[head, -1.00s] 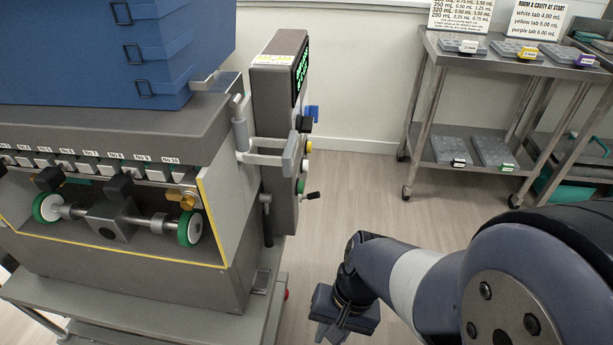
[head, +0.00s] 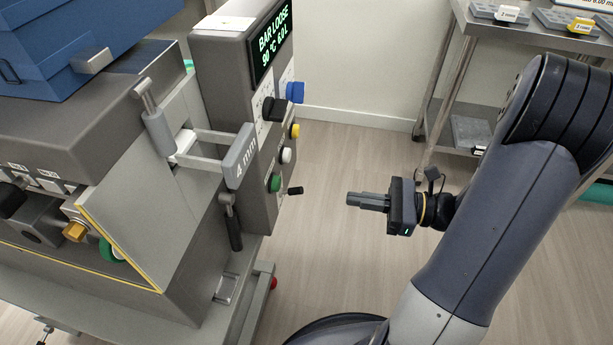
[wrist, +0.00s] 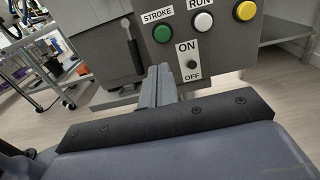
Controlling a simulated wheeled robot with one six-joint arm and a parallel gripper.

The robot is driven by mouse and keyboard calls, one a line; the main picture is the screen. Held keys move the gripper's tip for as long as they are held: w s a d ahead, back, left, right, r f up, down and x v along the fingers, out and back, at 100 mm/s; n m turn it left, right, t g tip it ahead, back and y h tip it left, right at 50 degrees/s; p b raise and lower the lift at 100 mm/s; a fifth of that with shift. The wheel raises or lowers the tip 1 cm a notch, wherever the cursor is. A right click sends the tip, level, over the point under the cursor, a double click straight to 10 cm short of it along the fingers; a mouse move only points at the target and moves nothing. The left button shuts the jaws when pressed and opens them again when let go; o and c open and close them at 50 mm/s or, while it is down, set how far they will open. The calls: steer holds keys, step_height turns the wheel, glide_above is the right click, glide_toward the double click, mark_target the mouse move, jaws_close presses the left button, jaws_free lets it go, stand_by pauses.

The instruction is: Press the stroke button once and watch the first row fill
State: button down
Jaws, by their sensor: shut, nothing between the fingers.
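The green stroke button (head: 275,183) is low on the side panel of the depositor (head: 222,85). In the wrist view the green button (wrist: 162,34) sits beside the label STROKE. My gripper (head: 352,200) is shut and empty, pointing left at the panel, with a clear gap between its tips and the button. In the wrist view my gripper's fingers (wrist: 158,72) line up just below the green button.
Near the green button are the white RUN button (wrist: 202,22), a yellow button (wrist: 245,11) and the ON/OFF switch (wrist: 191,64). A black-handled lever (head: 233,225) and a bracket marked 4 mm (head: 239,155) stand left of the panel. A cart (head: 450,100) stands behind; floor between is clear.

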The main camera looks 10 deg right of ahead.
mark_target(280, 184)
steer(key=shift+w+d, duration=0.2)
steer(key=shift+d, duration=0.05)
steer(key=b+x, duration=0.2)
steer(key=x, duration=1)
steer(key=shift+w+a+r+b, duration=0.1)
steer(key=shift+w+a+b, duration=0.1)
steer(key=shift+a+b, duration=0.2)
steer(key=shift+w+a, duration=0.25)
steer(key=shift+a, duration=0.35)
